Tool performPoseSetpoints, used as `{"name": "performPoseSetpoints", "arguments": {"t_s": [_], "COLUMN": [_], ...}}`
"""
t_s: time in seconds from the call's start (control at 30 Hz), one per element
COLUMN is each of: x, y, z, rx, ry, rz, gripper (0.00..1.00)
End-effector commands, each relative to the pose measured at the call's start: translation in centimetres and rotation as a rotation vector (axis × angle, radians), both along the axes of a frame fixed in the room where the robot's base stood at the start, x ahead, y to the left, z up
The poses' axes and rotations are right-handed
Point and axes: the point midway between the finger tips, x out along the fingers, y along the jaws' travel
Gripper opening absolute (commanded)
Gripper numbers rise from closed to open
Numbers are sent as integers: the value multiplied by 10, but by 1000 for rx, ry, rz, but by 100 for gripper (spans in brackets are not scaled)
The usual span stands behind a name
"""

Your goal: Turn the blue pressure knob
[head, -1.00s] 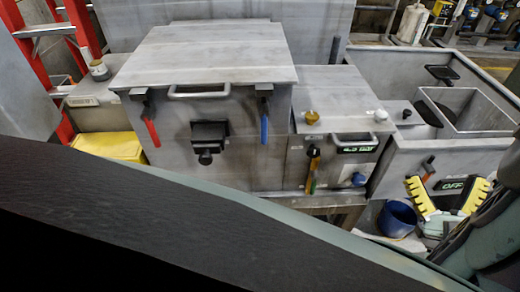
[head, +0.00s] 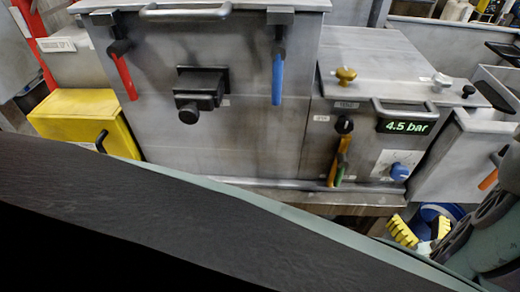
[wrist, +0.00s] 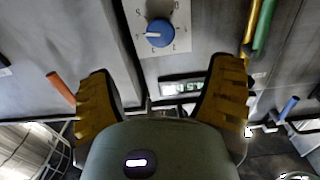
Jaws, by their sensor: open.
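The blue pressure knob (head: 399,172) is on the front of the right-hand grey box, under a green display (head: 405,127) reading 4.5 bar. In the wrist view the knob (wrist: 160,33) is on a white dial plate (wrist: 178,14), with a white pointer mark toward the left. My gripper (head: 421,230) has yellow ridged fingers and is below and right of the knob in the head view. In the wrist view my gripper (wrist: 163,70) is open and empty, its fingers wide apart. The knob lies beyond the fingertips, between their lines, untouched.
A bar handle (head: 405,108) crosses near the display. Green and yellow-orange levers (head: 340,158) hang left of the knob. A brass knob (head: 346,75) stands on the box top. A blue bucket (head: 458,211) is behind my gripper. An orange handle (wrist: 61,88) shows in the wrist view.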

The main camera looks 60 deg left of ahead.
Motion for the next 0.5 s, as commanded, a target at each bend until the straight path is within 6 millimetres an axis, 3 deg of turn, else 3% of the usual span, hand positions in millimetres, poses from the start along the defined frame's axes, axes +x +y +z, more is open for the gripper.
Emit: {"name": "performPoseSetpoints", "arguments": {"t_s": [0.5], "x": [65], "y": [84], "z": [1], "rx": [2], "ry": [-3], "rz": [3], "gripper": [81]}}
